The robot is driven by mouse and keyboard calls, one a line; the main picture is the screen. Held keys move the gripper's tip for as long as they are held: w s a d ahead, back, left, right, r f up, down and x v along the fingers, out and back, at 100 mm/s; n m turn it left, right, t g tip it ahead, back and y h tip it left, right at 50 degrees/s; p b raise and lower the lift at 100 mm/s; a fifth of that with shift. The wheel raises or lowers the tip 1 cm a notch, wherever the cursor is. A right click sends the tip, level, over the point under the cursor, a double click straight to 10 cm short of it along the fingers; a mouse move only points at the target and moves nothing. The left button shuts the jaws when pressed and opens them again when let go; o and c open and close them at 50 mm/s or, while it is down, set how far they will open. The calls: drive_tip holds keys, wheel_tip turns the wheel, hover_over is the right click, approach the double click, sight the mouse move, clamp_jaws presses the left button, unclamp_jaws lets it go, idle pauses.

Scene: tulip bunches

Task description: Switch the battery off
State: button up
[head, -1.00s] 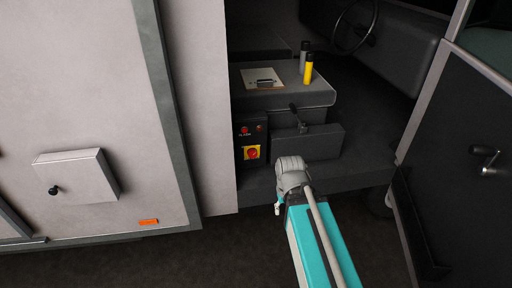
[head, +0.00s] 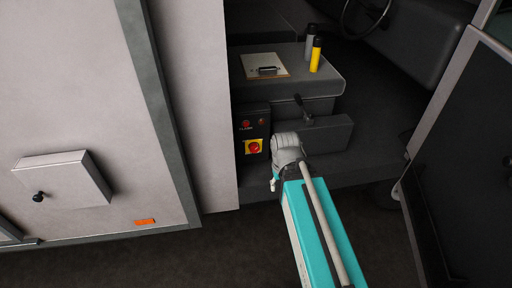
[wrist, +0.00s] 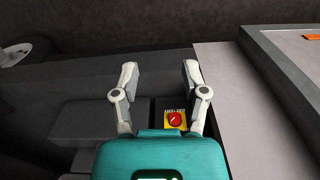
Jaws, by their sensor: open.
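The battery switch (head: 254,147) is a red rotary knob on a yellow plate, low on a dark panel (head: 251,123) inside the vehicle's doorway. It also shows in the wrist view (wrist: 175,119), with its knob at a slant, between and beyond my gripper's fingers. My gripper (wrist: 160,77) is open and empty, its two pale fingers spread apart and not touching the switch.
A lever (head: 302,108) stands on the dark box right of the panel. A clipboard (head: 264,67), a yellow bottle (head: 316,55) and a grey bottle (head: 309,38) are on the ledge above. The pale body wall (head: 90,100) is at left, the open door (head: 455,170) at right.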

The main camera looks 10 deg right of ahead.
drive_tip(key=o, duration=0.5)
drive_tip(key=shift+w+f, duration=0.1)
drive_tip(key=shift+f, duration=0.1)
drive_tip(key=shift+o, duration=0.5)
drive_tip(key=shift+w+f+b, duration=0.2)
drive_tip(key=shift+f+b, duration=0.1)
drive_tip(key=shift+b, duration=0.25)
drive_tip(key=w+a+f+m+t+b, duration=0.1)
drive_tip(key=w+f+t+b, duration=0.7)
drive_tip(key=b, duration=0.9)
drive_tip(key=w+a+f+t+b, duration=0.2)
drive_tip(key=w+f+t+b, duration=0.7)
drive_tip(key=w+b, duration=0.5)
drive_tip(key=t+b, duration=0.1)
drive_tip(key=b, duration=0.3)
drive_tip(key=shift+w+m+y, duration=0.3)
drive_tip(key=shift+w+m, duration=0.1)
drive_tip(key=shift+r, duration=0.1)
drive_tip(key=shift+w, duration=0.15)
